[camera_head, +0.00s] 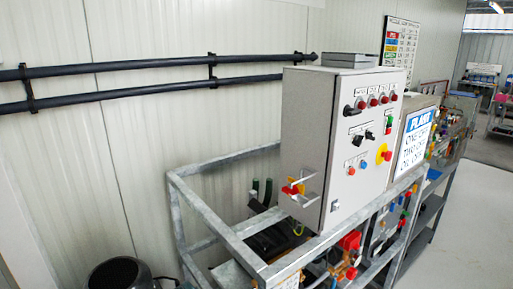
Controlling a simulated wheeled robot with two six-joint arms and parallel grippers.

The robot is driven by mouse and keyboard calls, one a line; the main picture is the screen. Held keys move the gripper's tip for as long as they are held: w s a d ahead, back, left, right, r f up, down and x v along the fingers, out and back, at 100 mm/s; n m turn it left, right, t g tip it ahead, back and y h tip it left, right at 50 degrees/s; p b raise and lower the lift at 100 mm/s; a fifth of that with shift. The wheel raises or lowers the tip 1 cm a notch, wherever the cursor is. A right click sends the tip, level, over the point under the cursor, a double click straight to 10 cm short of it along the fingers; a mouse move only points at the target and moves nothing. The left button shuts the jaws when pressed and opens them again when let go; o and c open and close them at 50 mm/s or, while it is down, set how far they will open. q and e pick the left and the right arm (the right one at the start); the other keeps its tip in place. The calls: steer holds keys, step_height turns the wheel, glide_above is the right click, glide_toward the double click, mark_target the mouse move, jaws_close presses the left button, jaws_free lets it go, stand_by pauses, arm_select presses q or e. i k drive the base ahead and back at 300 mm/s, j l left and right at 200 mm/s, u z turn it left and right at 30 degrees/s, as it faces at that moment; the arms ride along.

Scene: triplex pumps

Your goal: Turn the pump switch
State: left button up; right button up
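A grey control box (320,130) stands upright on a metal frame, right of centre. Its front face carries a row of red lamps or buttons (373,101), a black knob (349,110), two black selector switches (357,139), a green button (389,120), small blue and orange-red buttons (351,171), and a yellow-backed red knob (383,154). A red and yellow handle (293,188) sits low on its left side, near a pale bracket. I cannot tell which one is the pump switch. Neither of my grippers is in view.
The galvanised frame (205,213) surrounds the box base, with pipes and red and yellow fittings (350,241) below. A blue-headed sign (416,137) stands to the right. Black pipes (130,92) run along the wall. A dark round object (120,273) is at bottom left. Floor (465,215) at right is clear.

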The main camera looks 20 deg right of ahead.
mark_target(358, 140)
steer(key=z, duration=1.65)
